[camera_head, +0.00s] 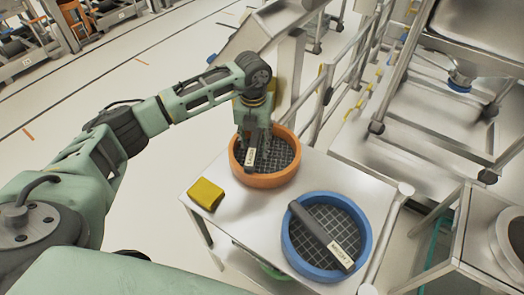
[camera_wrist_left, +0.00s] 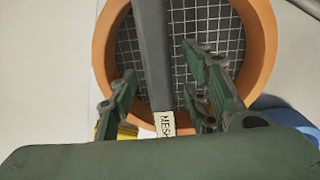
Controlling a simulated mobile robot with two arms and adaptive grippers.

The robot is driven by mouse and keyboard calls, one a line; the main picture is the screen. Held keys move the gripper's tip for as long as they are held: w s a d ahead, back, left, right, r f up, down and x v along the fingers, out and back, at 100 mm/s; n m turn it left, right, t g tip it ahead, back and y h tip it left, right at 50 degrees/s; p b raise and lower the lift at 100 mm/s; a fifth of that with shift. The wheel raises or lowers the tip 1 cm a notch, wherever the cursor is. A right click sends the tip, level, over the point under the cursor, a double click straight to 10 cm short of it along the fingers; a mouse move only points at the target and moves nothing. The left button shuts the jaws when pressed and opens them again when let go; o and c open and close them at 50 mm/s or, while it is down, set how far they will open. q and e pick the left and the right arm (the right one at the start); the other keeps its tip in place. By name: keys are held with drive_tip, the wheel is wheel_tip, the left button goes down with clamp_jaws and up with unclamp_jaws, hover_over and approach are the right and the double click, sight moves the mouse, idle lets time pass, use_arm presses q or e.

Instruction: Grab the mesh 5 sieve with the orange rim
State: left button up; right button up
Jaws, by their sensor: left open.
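The sieve with the orange rim (camera_head: 262,181) stands on the metal cart top. A dark bar with a white label crosses its mesh; the wrist view shows the orange rim (camera_wrist_left: 262,45) with the bar (camera_wrist_left: 153,60) and a label reading "MESH", its number hidden. My left gripper (camera_head: 252,160) points down over this sieve. In the wrist view its open fingers (camera_wrist_left: 158,80) stand on either side of the bar, apart from it. A blue-rimmed sieve (camera_head: 293,257) with a similar labelled bar stands nearer on the cart. My right gripper is not in view.
The metal cart top (camera_head: 232,222) holds a yellow block (camera_head: 206,194) left of the sieves. Metal railings (camera_head: 322,100) stand behind the cart, and steel racks are at the right. The floor left of the cart is clear.

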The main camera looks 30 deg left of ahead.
use_arm(q)
drive_tip(key=shift+f, duration=0.2)
idle(0.3)
clamp_jaws()
idle(0.3)
